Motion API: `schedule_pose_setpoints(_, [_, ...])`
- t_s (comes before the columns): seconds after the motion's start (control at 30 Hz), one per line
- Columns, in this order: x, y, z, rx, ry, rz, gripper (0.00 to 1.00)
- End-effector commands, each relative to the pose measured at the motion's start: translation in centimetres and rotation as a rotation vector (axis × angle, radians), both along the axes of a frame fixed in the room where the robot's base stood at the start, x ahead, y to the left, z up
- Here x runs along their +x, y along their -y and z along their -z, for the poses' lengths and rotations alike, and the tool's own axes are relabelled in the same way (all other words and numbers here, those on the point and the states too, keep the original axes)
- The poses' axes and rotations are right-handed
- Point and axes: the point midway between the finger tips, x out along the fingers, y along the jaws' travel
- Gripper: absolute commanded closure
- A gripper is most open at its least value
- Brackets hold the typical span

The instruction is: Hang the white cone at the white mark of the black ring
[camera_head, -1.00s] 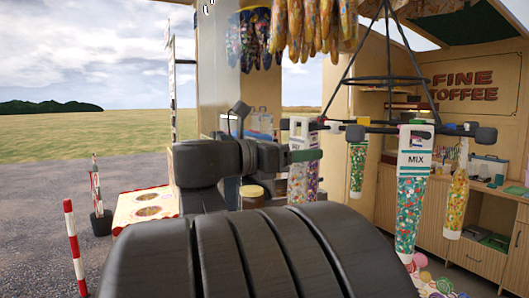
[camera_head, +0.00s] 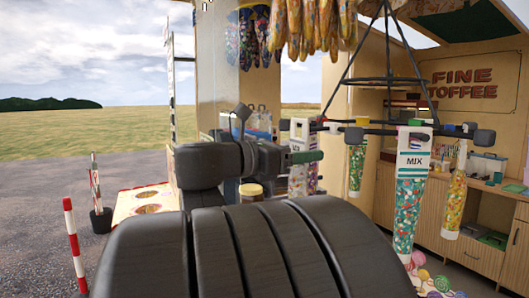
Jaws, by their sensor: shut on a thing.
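The black ring (camera_head: 385,131) hangs from dark rods at the right, with coloured marks along it. A small white mark (camera_head: 334,128) shows at its left part. My gripper (camera_head: 314,156) is to the left of and slightly below that mark, seen side-on. It is shut on a white-topped cone (camera_head: 299,130) with mixed sweets, partly hidden behind the finger. The cone hangs about upright close to the ring's left side; whether it touches the ring I cannot tell. Another white-topped cone (camera_head: 411,165) marked MIX hangs at the ring's near right side.
Wrapped bags (camera_head: 315,30) hang above. A wooden counter (camera_head: 480,225) stands at the right. A jar (camera_head: 251,193) is beyond my arm. Open ground lies left.

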Motion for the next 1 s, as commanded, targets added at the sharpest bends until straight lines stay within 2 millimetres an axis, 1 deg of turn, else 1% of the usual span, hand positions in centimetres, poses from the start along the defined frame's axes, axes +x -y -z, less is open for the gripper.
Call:
schedule_pose_setpoints(0.17, [0.1,0.2,-0.1,0.0,0.0,0.0,0.66])
schedule_pose_setpoints(0.5, [0.4,1.3,-0.1,0.0,0.0,0.001,0.66])
schedule_pose_setpoints(0.83, [0.5,1.4,-0.1,0.0,0.001,0.0,0.66])
schedule_pose_setpoints(1.0, [0.6,1.7,-0.1,-0.001,0.001,0.002,0.66])
